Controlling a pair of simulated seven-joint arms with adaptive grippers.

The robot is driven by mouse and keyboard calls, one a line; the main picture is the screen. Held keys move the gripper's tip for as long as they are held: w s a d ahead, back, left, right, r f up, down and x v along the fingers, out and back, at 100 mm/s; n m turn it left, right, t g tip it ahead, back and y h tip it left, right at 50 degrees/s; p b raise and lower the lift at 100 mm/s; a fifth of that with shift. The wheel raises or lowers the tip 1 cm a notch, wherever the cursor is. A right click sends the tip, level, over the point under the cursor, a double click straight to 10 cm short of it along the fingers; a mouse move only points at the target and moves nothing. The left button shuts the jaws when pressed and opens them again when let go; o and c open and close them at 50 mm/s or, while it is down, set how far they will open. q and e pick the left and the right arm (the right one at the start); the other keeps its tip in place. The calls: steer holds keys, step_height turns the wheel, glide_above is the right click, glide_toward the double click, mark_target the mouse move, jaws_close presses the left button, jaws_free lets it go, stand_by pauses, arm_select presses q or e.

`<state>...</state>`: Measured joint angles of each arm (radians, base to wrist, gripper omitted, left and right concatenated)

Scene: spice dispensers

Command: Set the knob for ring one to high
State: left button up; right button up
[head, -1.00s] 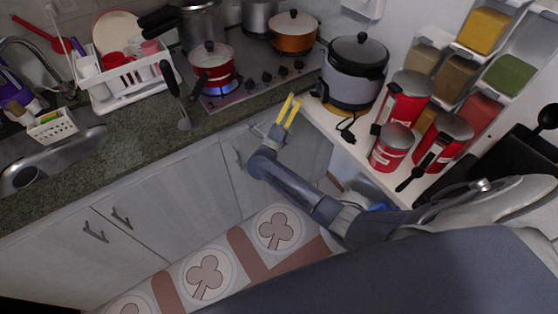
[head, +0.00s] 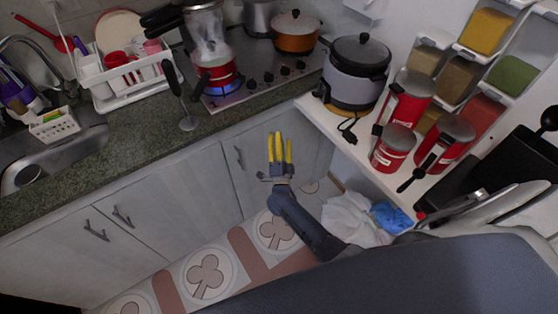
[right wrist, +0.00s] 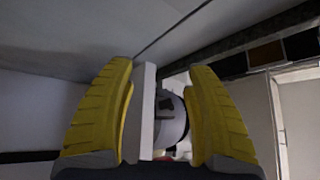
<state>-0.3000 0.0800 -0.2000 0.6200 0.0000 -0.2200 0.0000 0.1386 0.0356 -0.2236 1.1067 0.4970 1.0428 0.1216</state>
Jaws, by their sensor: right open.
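The stove (head: 262,92) has a row of several dark knobs along its front right edge. They include a left-end knob (head: 252,84), a middle knob (head: 268,77) and a right-end knob (head: 300,64). I cannot read their labels or settings, nor tell which one belongs to ring one. A red pot (head: 217,72) stands over a lit blue flame at the front left burner. My right gripper (head: 280,142) is open and empty, with yellow fingers, below the counter edge in front of the cabinet doors, apart from the knobs. Its fingers also show in the right wrist view (right wrist: 160,100). My left gripper is out of view.
An orange pot (head: 295,33) stands at the back of the stove. A rice cooker (head: 352,85) and red canisters (head: 392,148) stand on the white counter at right. Floor space before the cabinets is open.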

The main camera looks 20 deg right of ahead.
step_height(320, 180, down, 9)
steer(key=s+a+n+g+y, duration=0.1)
steer(key=s+a+n+y, duration=0.1)
steer(key=n+y, duration=0.1)
steer(key=shift+s+r+n+g+y, duration=0.2)
steer(key=shift+n+g+y, duration=0.1)
steer(key=shift+n, duration=0.1)
steer(key=shift+f, duration=0.1)
steer(key=shift+o, duration=0.3)
